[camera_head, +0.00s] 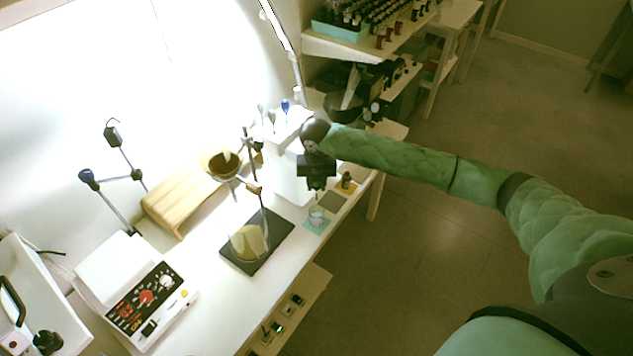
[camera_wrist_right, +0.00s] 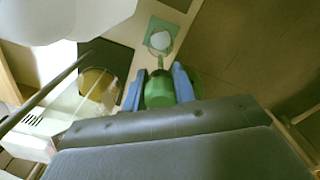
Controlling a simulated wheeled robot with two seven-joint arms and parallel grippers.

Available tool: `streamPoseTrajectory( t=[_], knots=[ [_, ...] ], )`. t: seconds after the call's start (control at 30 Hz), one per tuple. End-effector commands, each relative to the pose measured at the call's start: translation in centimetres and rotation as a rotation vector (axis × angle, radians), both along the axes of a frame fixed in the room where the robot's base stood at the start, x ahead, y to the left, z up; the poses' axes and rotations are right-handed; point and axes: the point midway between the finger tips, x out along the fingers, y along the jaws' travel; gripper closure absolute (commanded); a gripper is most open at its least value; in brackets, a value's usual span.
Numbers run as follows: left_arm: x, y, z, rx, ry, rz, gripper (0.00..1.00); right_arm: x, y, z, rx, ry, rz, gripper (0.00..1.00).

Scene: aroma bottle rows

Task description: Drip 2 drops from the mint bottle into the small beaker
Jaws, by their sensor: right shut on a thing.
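No falling drop can be made out. My left gripper is out of view.
A white box (camera_head: 290,178) is behind the gripper. A grey mat (camera_head: 333,202) lies bare.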

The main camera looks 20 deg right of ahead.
Motion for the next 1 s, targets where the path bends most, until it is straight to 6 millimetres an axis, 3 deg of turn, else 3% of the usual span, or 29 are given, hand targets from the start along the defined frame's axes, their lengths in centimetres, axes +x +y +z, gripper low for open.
streamPoseTrajectory(
  t=[0.5, 0.73, 1.0],
  knots=[
    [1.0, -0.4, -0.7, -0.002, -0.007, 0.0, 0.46, -0.1, 0.1, -3.1, 0.0, 0.002, 0.001, 0.79],
    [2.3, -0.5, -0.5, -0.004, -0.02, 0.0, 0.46, -0.1, 0.0, -3.7, -0.001, 0.001, 0.001, 0.79],
    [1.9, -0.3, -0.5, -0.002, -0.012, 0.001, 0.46, -0.1, 0.0, -3.7, -0.001, 0.001, 0.001, 0.79]
  ],
)
